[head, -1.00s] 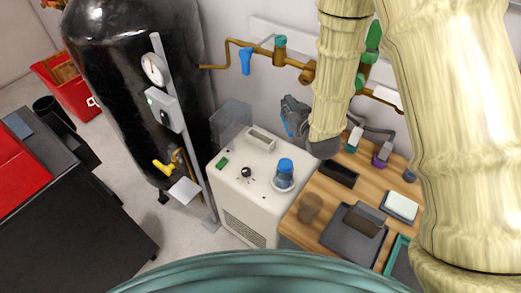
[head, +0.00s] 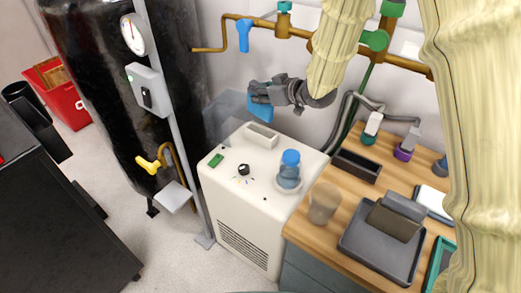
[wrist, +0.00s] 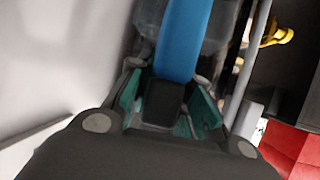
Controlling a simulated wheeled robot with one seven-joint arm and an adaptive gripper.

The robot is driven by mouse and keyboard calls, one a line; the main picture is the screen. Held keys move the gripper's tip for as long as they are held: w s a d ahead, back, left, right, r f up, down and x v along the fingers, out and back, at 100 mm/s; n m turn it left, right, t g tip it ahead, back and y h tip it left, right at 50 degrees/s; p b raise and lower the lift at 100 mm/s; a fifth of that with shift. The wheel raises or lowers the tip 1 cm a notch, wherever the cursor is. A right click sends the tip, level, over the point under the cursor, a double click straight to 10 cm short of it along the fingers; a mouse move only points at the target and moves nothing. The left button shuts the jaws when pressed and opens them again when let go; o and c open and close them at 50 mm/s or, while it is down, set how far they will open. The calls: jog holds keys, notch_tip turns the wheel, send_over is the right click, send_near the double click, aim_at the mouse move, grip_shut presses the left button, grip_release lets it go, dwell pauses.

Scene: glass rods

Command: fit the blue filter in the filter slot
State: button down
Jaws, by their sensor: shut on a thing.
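My gripper (head: 262,93) is shut on the blue filter (head: 260,111), which hangs below the fingers in the head view. In the wrist view the filter (wrist: 184,40) shows as a blue strip reaching away from between the fingers (wrist: 160,98). The filter slot appears to be the raised pale rectangular frame (head: 261,135) on top of the white machine (head: 245,205), towards its back. In the head view the filter is just above this frame and seems apart from it. The inside of the slot cannot be seen from here.
A clear panel (head: 224,117) stands at the machine's back left. A blue-capped jar (head: 289,172) and a black knob (head: 243,170) are on the machine's top. Brown pipes with valves (head: 244,36) run above. A wooden counter (head: 300,228) with trays lies to the right.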

jog(key=f+b, duration=0.1)
jog(key=b, duration=0.1)
jog(key=w+f+n+b, duration=0.1)
jog(key=b, duration=0.1)
jog(key=shift+w+a+g, duration=0.15)
jog(key=shift+a+g, duration=0.1)
jog(key=shift+g, duration=0.15)
jog(key=shift+w+y+b, duration=0.3)
jog(key=shift+w+b, duration=0.05)
jog(key=shift+b, duration=0.75)
jog(key=shift+w+g, duration=0.1)
jog(key=shift+g, duration=0.2)
jog(key=shift+f+b, duration=1.55)
jog(key=shift+f, duration=3.4)
jog(key=shift+f, duration=0.1)
jog(key=c, duration=1.3)
grip_release()
